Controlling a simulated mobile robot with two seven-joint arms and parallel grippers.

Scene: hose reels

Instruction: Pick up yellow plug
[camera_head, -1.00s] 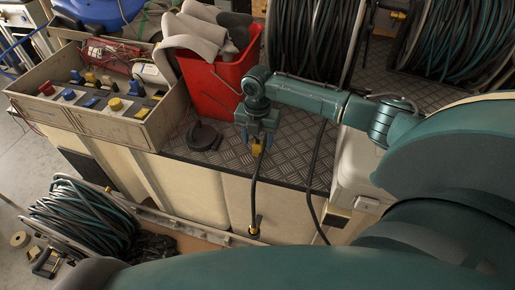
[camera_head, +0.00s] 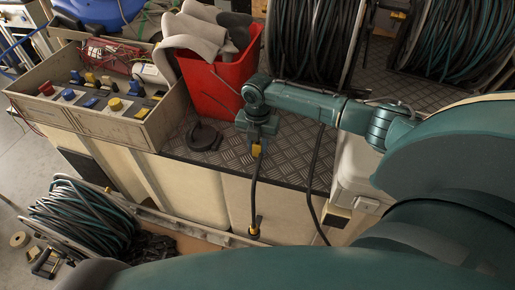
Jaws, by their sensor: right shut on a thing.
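The yellow plug (camera_head: 256,150) is at the tip of my right gripper (camera_head: 257,142), which is shut on it. A black cable (camera_head: 253,190) hangs from the plug over the front edge of the metal deck. A second yellow piece (camera_head: 254,229) shows at the cable's lower end, near the ledge below. The gripper's fingers are small here and partly cover the plug. My left gripper does not show.
A red bin (camera_head: 215,90) with grey cloths stands just behind and left of my right gripper. A box of sockets and plugs (camera_head: 160,118) is at the left. Large hose reels (camera_head: 312,40) stand behind. A dark round piece (camera_head: 202,136) lies on the checker-plate deck (camera_head: 228,158).

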